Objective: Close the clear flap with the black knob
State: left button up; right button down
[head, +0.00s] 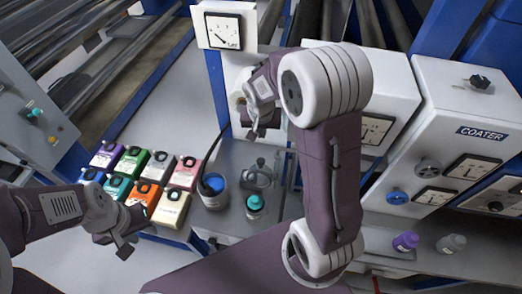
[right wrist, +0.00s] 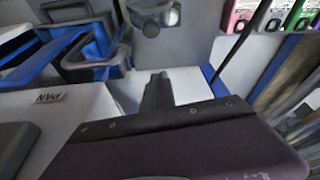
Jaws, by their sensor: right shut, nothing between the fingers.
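My right gripper (head: 258,133) is in front of a white housing under the dial gauge, in the middle of the head view. It is shut with nothing in it; its dark fingers show pressed together in the right wrist view (right wrist: 158,92). A black knob (head: 480,82) stands on the sloping top of the white coater box at the right, well away from both grippers. I cannot clearly make out a clear flap there; my right arm hides part of the machine. My left gripper (head: 124,248) is at the lower left, beside the colored boxes; its finger gap is unclear.
Several colored boxes (head: 172,208) stand in two rows at the left. A purple bottle (head: 405,241) stands at the lower right.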

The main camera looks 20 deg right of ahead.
notch_tip(320, 180, down, 9)
jog(key=s, duration=0.1)
jog(key=shift+a+b, duration=0.3)
jog(key=shift+b, duration=0.05)
